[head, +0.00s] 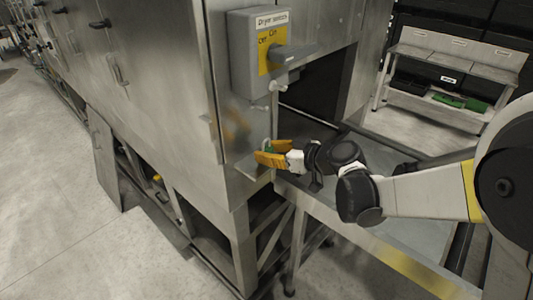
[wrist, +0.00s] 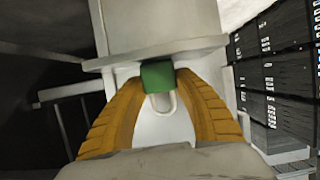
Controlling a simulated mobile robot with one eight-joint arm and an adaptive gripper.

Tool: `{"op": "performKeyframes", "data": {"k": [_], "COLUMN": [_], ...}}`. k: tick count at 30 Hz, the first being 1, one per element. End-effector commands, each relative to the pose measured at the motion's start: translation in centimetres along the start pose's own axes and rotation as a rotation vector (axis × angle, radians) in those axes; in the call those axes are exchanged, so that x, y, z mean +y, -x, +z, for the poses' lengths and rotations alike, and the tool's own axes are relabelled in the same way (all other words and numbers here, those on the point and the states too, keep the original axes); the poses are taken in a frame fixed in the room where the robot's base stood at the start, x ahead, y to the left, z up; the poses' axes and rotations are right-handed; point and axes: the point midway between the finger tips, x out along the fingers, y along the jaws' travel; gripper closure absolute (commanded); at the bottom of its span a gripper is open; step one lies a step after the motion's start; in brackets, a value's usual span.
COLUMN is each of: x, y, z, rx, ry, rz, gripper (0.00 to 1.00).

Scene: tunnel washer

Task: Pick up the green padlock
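The green padlock (wrist: 157,75) shows in the wrist view between the two orange fingertips of my gripper (wrist: 160,80). Its pale shackle loop points back toward the palm. Both fingertips appear to touch the sides of the green body, so my gripper looks shut on it. In the head view my gripper (head: 271,153) is at the corner of the steel machine, just above a small ledge (head: 246,166). Only a sliver of green shows there, behind the orange fingers. I cannot tell whether the padlock still touches the ledge.
A grey dryer switch box (head: 256,55) with a protruding handle is mounted just above my gripper. A steel table or conveyor (head: 403,255) runs below my arm. A shelf unit (head: 451,70) with dark and green items stands at the back right. Open floor lies left.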

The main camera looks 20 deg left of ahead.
Motion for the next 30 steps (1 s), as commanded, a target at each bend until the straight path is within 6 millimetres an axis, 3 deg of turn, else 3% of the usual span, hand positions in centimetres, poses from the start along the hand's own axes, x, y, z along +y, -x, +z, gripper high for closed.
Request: {"op": "performKeyframes", "data": {"k": [13,20,23,30], "x": [0.0,0.0,0.1,2.8], "y": [0.1,1.1,2.0,8.0], "z": [-0.1,-2.4,-4.3,-5.1], "rx": [-0.001,-0.001,-0.001,0.0], "ry": [0.001,0.0,0.0,-0.003], "rz": [0.0,0.0,0.001,0.005], "gripper": [0.95,0.95,0.95,0.95]}}
